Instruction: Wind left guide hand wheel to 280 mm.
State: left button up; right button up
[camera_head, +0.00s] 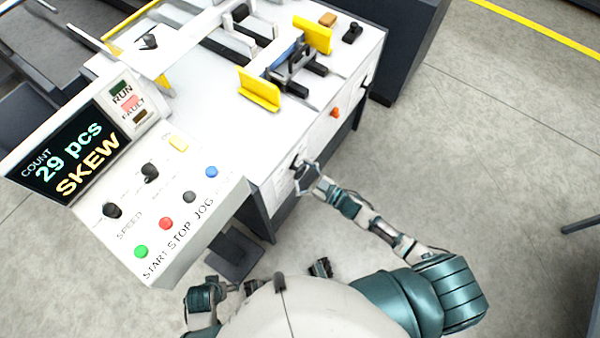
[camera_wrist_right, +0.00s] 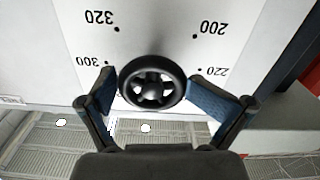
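The black spoked hand wheel (camera_wrist_right: 152,84) sits on a white dial panel in the right wrist view, with printed marks 320, 300, 200 and 220 around it. No pointer reading can be made out, and the 280 mark is not visible. My right gripper (camera_wrist_right: 158,100) is open, with one finger on each side of the wheel; small gaps appear between fingers and rim. In the head view my right gripper (camera_head: 306,178) is at the front side panel of the machine, partly covering the wheel. My left arm is low at the bottom; its gripper's state is unclear.
The control console (camera_head: 125,170) at the left shows "COUNT 29 pcs SKEW" and has coloured buttons and knobs. Yellow guides (camera_head: 260,90) stand on the white machine top. An orange part (camera_head: 335,112) sits on the side panel.

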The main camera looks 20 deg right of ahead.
jog(key=shift+w+d+r, duration=0.2)
jog(key=shift+w+r, duration=0.15)
jog(key=shift+s+d, duration=0.2)
jog(key=shift+d, duration=0.1)
jog(key=v, duration=1.1)
jog(key=shift+s+a+f, duration=0.25)
jog(key=shift+s+f, duration=0.05)
jog(key=shift+s, duration=0.15)
jog(key=shift+d, duration=0.15)
